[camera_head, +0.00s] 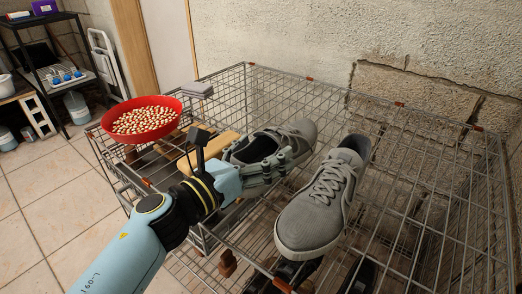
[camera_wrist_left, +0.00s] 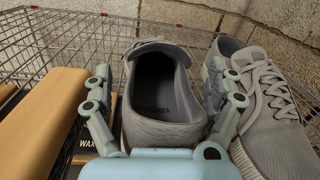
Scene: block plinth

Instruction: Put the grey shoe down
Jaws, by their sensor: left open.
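Two grey lace-up shoes are on the wire cage. One grey shoe (camera_head: 296,132) lies farther back, its heel end toward my left gripper (camera_head: 277,165). In the left wrist view this shoe (camera_wrist_left: 165,125) sits between the two open fingers of the left gripper (camera_wrist_left: 160,100), its dark insole facing up. The right finger is close to its side; I cannot tell whether it touches. The other grey shoe (camera_head: 320,200) stands to the right, toe toward me, and also shows in the left wrist view (camera_wrist_left: 270,100). My right gripper is not in view.
A red bowl (camera_head: 113,123) of pale pieces stands at the cage's left. The wire cage (camera_head: 420,180) has open mesh at the right. Dark items lie below the near shoe.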

